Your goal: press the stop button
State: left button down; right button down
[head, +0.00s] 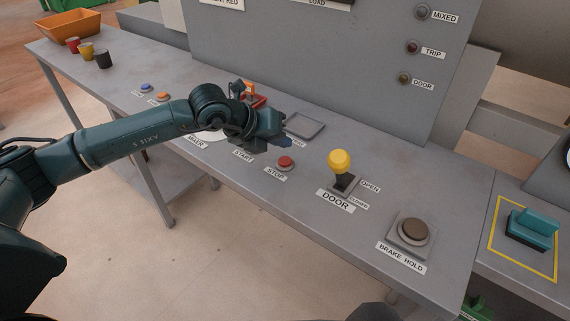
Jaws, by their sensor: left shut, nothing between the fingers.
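The stop button (286,162) is a red round cap on a grey base, with the label STOP (275,173) in front of it. My left gripper (286,143) is shut and empty. It is above the bench, just behind the stop button in the picture and apart from it. My left arm comes in from the left and covers part of the bench near the START label (243,155). My right gripper is not in view.
A yellow-knobbed door lever (340,162) stands right of the stop button. A brown brake hold button (414,230) is further right. A shallow grey tray (305,126) lies behind my gripper. The grey panel (330,70) rises at the back. The bench front is clear.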

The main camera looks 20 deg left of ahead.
aim_at(281, 162)
pick_arm(q)
jog(key=shift+f+b, duration=0.45)
jog(key=shift+f, duration=0.7)
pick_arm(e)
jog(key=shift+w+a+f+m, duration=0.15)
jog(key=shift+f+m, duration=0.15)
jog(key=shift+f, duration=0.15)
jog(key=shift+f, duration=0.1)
pick_arm(q)
jog(key=shift+f+b, duration=0.1)
jog(key=shift+b, duration=0.2)
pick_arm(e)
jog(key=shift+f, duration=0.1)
pick_arm(q)
jog(key=shift+f+b, duration=0.35)
jog(key=shift+b, duration=0.15)
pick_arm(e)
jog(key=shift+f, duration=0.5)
